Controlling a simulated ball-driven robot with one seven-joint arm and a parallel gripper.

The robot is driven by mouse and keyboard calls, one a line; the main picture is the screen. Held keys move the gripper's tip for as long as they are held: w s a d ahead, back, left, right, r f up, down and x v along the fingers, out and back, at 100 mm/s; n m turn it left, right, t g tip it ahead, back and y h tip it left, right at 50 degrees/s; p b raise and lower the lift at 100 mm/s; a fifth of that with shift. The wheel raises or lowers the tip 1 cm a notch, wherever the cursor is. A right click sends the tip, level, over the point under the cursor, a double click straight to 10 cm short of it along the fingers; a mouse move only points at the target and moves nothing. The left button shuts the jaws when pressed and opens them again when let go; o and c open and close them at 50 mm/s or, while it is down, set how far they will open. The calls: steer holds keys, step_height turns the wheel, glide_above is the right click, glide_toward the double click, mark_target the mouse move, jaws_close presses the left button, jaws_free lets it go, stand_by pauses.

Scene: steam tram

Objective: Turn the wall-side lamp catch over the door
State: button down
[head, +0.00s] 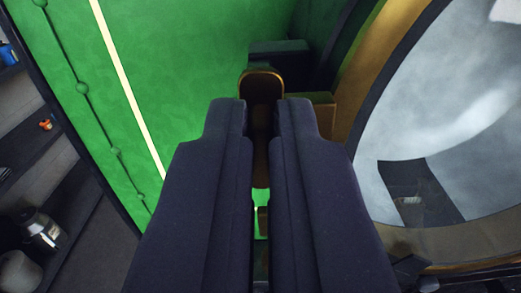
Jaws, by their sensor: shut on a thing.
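To the right is the round lamp door (430,100) with a glassy grey face and a brass rim (372,75). The catch's mounting is partly hidden behind the fingers.
A green panel (190,50) with a cream stripe and rivets fills the upper left. Dark shelves (45,125) at the far left hold a metal vessel (40,230), a pale round object (18,272) and small coloured items. A dark block (280,50) sits just behind the catch.

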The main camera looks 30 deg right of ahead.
steer(key=shift+s+d+f+m+b, duration=0.1)
steer(key=shift+d+f+m+b, duration=0.05)
steer(key=shift+m+b, duration=3)
steer(key=shift+s+d+f+m+b, duration=0.1)
steer(key=shift+s+f+m+b, duration=0.05)
steer(key=shift+m+b, duration=3)
steer(key=shift+s+d+f+m+b, duration=0.15)
steer(key=shift+m+b, duration=2.15)
steer(key=shift+b, duration=1.7)
steer(key=shift+r, duration=0.1)
steer(key=c, duration=1.2)
jaws_free()
steer(key=shift+w, duration=0.1)
steer(key=shift+c, duration=0.2)
steer(key=v, duration=0.8)
